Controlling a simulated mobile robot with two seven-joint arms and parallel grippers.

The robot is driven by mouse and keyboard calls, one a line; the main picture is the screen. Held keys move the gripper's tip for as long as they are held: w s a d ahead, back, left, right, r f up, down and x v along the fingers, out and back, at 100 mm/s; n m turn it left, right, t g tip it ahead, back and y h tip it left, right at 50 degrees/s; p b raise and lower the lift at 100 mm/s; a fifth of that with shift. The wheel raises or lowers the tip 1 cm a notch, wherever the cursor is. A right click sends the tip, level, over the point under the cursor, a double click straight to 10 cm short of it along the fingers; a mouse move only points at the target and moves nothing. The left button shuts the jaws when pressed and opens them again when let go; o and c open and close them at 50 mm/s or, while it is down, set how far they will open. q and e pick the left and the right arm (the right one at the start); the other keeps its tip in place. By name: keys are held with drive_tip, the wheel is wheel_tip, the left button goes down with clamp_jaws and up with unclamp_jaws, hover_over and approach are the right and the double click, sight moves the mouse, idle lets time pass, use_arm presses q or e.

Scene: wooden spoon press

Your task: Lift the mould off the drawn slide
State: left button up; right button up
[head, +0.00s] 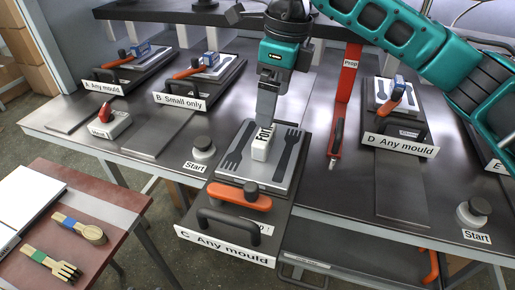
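The slide of station C (222,232), labelled "C Any mould", is drawn out past the bench's front edge. A grey metal mould (236,172) with dark fork-shaped recesses lies on it. A white block marked "FORK" (261,146) stands up from the mould. My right gripper (265,118) points down at the top of this block, its fingertips at or just above it. The fingers overlap in this view, so I cannot tell whether they grip it. The mould appears to rest on the slide. My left gripper is not in view.
An orange-handled clamp (240,196) and a black pull handle (230,222) sit in front of the mould. A red prop post (346,85) stands to the right, Start buttons (203,148) nearby. Stations A, B and D hold other moulds. A red side table (95,225) carries wooden cutlery.

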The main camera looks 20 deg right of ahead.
sight(264, 132)
drive_tip(key=f, duration=0.3)
drive_tip(key=a+f, duration=0.1)
drive_tip(key=f, duration=0.5)
drive_tip(key=shift+w+a+f, duration=0.2)
drive_tip(key=shift+w+f, duration=0.05)
drive_tip(key=shift+w, duration=0.1)
drive_tip(key=shift+r, duration=0.1)
drive_tip(key=c, duration=1.7)
drive_tip(key=shift+w+r, duration=0.1)
drive_tip(key=shift+c, duration=0.5)
drive_tip(key=shift+r, duration=0.1)
